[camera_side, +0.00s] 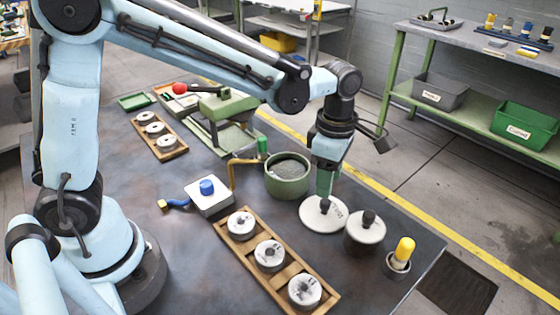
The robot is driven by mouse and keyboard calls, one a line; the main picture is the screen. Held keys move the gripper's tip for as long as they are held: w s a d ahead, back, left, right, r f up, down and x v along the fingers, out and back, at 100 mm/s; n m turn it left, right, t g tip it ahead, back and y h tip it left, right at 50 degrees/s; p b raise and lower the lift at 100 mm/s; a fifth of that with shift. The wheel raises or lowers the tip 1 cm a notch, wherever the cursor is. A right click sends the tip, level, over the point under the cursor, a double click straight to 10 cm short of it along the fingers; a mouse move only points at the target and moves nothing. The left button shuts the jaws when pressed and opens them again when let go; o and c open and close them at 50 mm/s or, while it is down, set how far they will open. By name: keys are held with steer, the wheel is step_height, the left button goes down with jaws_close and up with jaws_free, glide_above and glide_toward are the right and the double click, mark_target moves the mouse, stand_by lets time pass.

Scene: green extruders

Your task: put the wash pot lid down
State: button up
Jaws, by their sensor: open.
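A round whitish lid (312,221) with a dark knob appears to lie flat on the dark table, just right of and in front of a green pot (287,189). The pot is open at the top and shows grey contents. My gripper (325,196) points down directly over the lid, with its fingertips at the knob. The jaws are open. The fingers partly hide the knob, and I cannot tell whether they touch it.
A second pot (364,239) with a knobbed lid stands close to the right of the lid. A yellow-topped item (404,252) sits in a holder near the table's right edge. A wooden rack (243,253) with several white-topped discs lies in front. A brass pipe (233,172) stands left of the green pot.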

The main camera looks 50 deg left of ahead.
mark_target(325, 201)
step_height(325, 201, up, 5)
steer(key=s+a+m+t, duration=0.3)
steer(key=s+a+m, duration=0.2)
steer(key=m, duration=0.6)
steer(key=s+a+m+t, duration=0.4)
steer(key=a+m, duration=0.3)
steer(key=m, duration=0.4)
steer(key=shift+s+a+r, duration=0.25)
steer(key=shift+s+r, duration=0.15)
steer(key=shift+s, duration=0.15)
steer(key=shift+o, duration=0.4)
